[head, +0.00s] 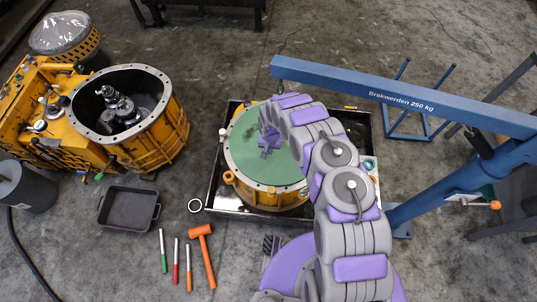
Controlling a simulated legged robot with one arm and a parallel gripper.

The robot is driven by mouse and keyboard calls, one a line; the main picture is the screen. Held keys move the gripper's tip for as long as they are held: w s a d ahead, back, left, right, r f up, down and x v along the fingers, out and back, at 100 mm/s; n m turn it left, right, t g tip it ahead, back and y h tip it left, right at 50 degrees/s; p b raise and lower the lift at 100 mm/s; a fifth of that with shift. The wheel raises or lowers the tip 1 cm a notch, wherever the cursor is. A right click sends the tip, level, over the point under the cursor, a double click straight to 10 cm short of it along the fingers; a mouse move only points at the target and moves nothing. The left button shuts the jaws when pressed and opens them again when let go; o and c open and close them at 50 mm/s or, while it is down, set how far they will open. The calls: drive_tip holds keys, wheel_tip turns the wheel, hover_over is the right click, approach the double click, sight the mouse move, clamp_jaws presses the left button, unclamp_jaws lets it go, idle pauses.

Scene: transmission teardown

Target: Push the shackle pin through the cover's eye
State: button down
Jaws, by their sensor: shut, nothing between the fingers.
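The round yellow cover (240,165) with a green top face lies in a shallow black tray (213,190). An orange eye-like lug (229,177) sticks out at its left edge. My arm reaches in from the lower right, and my gripper (268,150) is over the upper middle of the green face. It is shut and empty. Whether its tips touch the face cannot be told. The shackle and its pin cannot be made out.
A blue crane boom (400,95) crosses above right, with its blue post (440,195) beyond the tray. An open yellow housing (165,140) stands left.

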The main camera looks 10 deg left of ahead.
drive_tip(key=shift+w+d, duration=0.25)
drive_tip(key=shift+w, duration=0.45)
drive_tip(key=s+r+p, duration=0.3)
drive_tip(key=r+p, duration=0.2)
drive_tip(key=r, duration=0.4)
drive_tip(key=shift+a, duration=0.4)
